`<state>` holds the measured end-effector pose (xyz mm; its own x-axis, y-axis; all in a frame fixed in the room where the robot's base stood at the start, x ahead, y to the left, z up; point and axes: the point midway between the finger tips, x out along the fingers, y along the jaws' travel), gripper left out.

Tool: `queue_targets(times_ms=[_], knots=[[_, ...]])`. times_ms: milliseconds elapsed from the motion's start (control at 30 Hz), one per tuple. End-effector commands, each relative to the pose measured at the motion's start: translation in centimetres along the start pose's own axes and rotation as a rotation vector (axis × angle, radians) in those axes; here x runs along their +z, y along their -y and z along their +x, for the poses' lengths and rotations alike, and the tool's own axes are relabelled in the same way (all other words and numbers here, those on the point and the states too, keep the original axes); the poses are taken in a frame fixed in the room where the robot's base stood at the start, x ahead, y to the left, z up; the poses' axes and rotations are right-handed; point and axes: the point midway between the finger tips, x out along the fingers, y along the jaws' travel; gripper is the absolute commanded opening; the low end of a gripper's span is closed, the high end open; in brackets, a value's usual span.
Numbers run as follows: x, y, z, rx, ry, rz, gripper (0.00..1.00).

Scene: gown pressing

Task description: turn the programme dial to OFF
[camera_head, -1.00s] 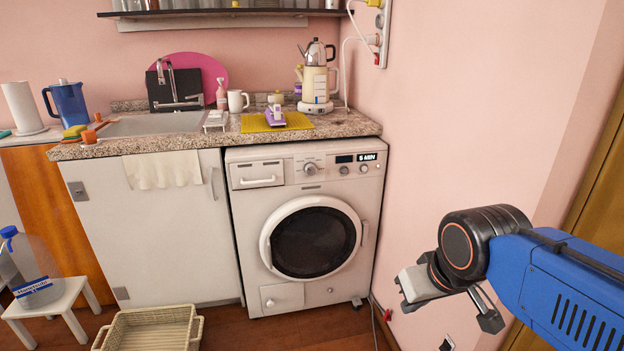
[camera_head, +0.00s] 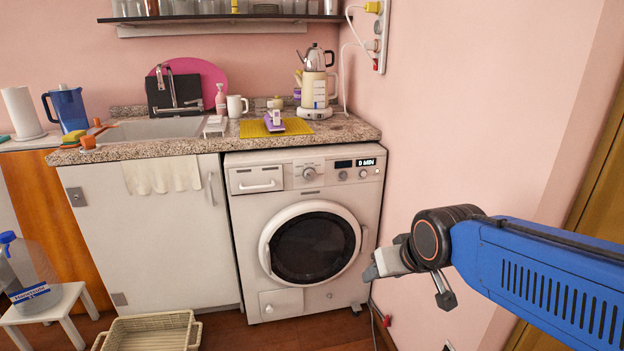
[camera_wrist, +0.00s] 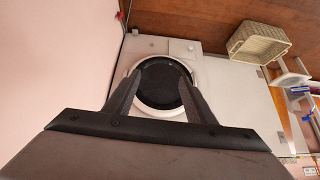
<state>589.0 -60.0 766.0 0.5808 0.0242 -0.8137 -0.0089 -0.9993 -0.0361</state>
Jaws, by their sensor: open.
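The programme dial (camera_head: 309,174) is a round knob on the upper panel of the white washing machine (camera_head: 345,287), right of the detergent drawer (camera_head: 257,179). The mark it points to is too small to read. The display (camera_head: 367,162) beside it appears to read "0 MIN". The round door (camera_head: 313,247) is shut. My gripper (camera_head: 400,275) is right of the machine and nearer to me, low and well away from the dial. In the wrist view my gripper (camera_wrist: 165,100) has its fingers apart with nothing between them, the machine door showing beyond. The dial cannot be made out there.
A granite counter (camera_head: 225,140) overhangs the machine top, with a yellow mat (camera_head: 290,127) and kettle (camera_head: 318,70) on it. The pink wall (camera_head: 450,100) bounds the right side. A wicker basket (camera_head: 150,335) lies on the floor at lower left. The space before the machine is free.

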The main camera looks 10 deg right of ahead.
Motion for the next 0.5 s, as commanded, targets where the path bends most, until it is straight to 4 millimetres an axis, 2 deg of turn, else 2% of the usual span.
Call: queue_targets(times_ms=[33,200,500], knots=[[-1.6,0.3,1.4,-0.006,-0.035,0.006,0.5],[-7.3,1.3,5.0,-0.03,-0.193,0.032,0.5],[-15.8,3.0,10.4,-0.075,-0.471,0.086,0.5]])
